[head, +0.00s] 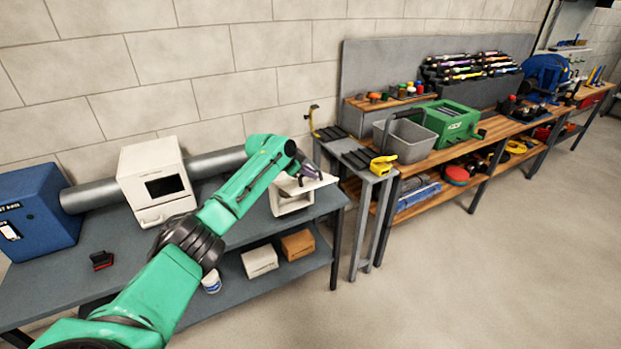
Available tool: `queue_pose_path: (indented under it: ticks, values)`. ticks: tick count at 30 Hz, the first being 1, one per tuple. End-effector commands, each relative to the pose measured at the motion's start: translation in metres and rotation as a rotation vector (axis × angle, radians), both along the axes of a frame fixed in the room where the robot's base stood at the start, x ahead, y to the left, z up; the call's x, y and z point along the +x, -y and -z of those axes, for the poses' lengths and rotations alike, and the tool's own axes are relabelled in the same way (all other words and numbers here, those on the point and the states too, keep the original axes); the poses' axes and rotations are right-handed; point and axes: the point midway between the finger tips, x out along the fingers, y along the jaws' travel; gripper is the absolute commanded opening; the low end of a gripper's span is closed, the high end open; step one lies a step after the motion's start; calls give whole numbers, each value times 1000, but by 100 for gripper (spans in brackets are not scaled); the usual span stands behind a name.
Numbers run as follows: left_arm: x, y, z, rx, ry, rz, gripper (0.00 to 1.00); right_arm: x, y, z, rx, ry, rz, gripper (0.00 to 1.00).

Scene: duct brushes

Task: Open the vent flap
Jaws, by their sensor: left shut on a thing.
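The vent (291,204) is a white box at the right end of the grey table, near the end of a metal duct. Its white flap (322,181) stands out from the top, tilted and apart from the box's lower part. My left gripper (308,174) is at the flap's outer part and is shut on it. The fingers are small and dark here, so the exact grip is hard to see. My green left arm hides part of the duct and table. My right gripper is not in view.
A white housing (156,184) with a dark window sits on the metal duct (90,197), beside a blue box (36,212). A dark red brush-like block (102,260) lies on the grey table (50,290). A workbench with a grey bin (404,139) and green case (447,123) stands right.

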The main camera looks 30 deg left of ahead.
Motion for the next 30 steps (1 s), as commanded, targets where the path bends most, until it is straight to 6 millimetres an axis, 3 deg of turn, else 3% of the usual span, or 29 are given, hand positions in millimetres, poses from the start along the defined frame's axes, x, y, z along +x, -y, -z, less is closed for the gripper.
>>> queue_pose_path:
  ticks: [12, 13, 14, 24, 30]
  values:
    - [0, -3, 1, 5, -2, -6, 0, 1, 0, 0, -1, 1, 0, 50]
    - [0, -3, 1, 5, -2, -6, 18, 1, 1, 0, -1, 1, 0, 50]
    - [0, -3, 1, 5, -2, -6, 27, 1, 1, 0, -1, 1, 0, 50]
    - [-1, -2, -1, 3, -2, -2, 27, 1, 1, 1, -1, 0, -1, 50]
    - [-13, -8, -12, 3, -1, -2, 27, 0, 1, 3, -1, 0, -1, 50]
